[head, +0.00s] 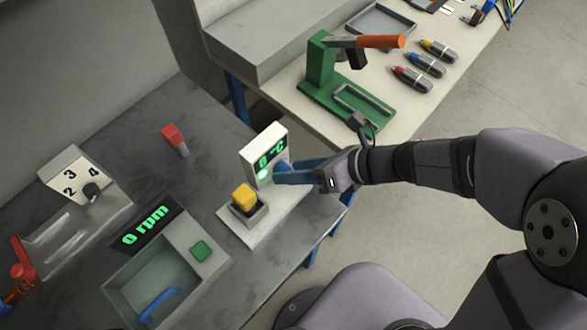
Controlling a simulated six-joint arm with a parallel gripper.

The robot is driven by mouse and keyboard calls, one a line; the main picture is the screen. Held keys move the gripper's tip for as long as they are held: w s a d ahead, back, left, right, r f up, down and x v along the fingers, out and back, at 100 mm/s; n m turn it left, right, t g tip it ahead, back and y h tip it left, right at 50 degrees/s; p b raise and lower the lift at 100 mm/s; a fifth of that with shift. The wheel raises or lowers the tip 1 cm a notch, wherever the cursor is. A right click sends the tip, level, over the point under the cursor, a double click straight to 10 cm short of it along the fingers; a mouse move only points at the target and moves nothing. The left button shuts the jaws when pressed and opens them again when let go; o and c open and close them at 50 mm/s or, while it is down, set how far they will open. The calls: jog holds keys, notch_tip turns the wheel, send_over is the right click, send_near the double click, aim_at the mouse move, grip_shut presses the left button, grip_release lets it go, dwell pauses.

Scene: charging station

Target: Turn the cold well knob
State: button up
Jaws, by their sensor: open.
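The cold well is a white unit (278,217) with an upright panel whose green display (271,154) reads 0 °C. A grey well (250,214) on its base holds a yellow-topped block (244,197). A rounded blue part that looks like the cold well knob (282,168) shows at the panel's right side, largely hidden by the fingers. My gripper (285,173) comes from the right, its blue fingers open and their tips at the knob. I cannot tell whether they touch it.
Left of the cold well stands a box with a 0 rpm display (145,232), a green button (200,250) and a blue handle (160,304). A red-topped object (173,137) stands behind. A green press (322,72) with an orange lever is on the bench behind my arm.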

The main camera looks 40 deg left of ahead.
jog(key=shift+s+a+f, duration=0.1)
jog(key=shift+a+f, duration=0.15)
jog(key=shift+f, duration=0.05)
jog(key=shift+c, duration=0.4)
jog(key=c, duration=1)
